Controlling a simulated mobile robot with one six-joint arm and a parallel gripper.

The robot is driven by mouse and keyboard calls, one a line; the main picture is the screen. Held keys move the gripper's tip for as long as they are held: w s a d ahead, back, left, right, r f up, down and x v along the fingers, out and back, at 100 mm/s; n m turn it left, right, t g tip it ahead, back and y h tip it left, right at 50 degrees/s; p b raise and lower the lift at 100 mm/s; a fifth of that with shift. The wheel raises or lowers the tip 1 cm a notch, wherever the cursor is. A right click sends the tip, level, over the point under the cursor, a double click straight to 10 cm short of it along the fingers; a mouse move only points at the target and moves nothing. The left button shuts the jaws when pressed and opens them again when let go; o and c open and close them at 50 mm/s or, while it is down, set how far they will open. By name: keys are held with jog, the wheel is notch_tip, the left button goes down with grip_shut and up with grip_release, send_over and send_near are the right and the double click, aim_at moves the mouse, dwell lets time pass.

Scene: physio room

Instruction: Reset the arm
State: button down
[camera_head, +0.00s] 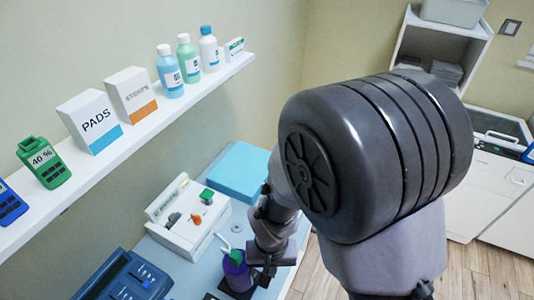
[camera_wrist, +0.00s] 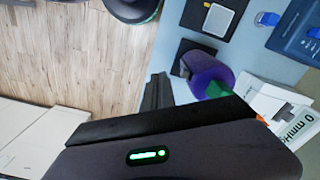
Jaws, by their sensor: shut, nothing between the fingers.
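My arm reaches across the middle of the head view, with a large dark joint in front. My gripper (camera_head: 266,277) points down over the front edge of the worktop (camera_head: 222,232), just right of a purple bottle (camera_head: 237,275) with a green top. It is shut and empty. In the wrist view the dark gripper fingers (camera_wrist: 156,92) show beside the same purple bottle (camera_wrist: 203,73); I cannot tell whether they touch it. The bottle stands on a dark square pad (camera_wrist: 188,52).
A white device (camera_head: 183,222) with coloured knobs, a blue box (camera_head: 240,170) and a dark blue case (camera_head: 125,278) stand on the worktop. A wall shelf (camera_head: 150,125) holds bottles, boxes and a green 40% timer-like unit (camera_head: 43,162).

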jog(key=w+d+r+m+t+y+b, duration=0.1)
jog(key=d+r+m+t+y+b, duration=0.25)
jog(key=d+b, duration=0.65)
jog(key=s+d+r+m+t+h+b, duration=0.1)
jog(key=s+d+r+m+t+b, duration=0.1)
jog(key=s+r+b, duration=0.2)
jog(key=s+b, duration=0.2)
jog(key=b, duration=0.1)
jog(key=shift+s+r+b, duration=0.35)
jog(key=shift+b, duration=0.05)
jog(key=shift+h, duration=0.25)
dwell(0.3)
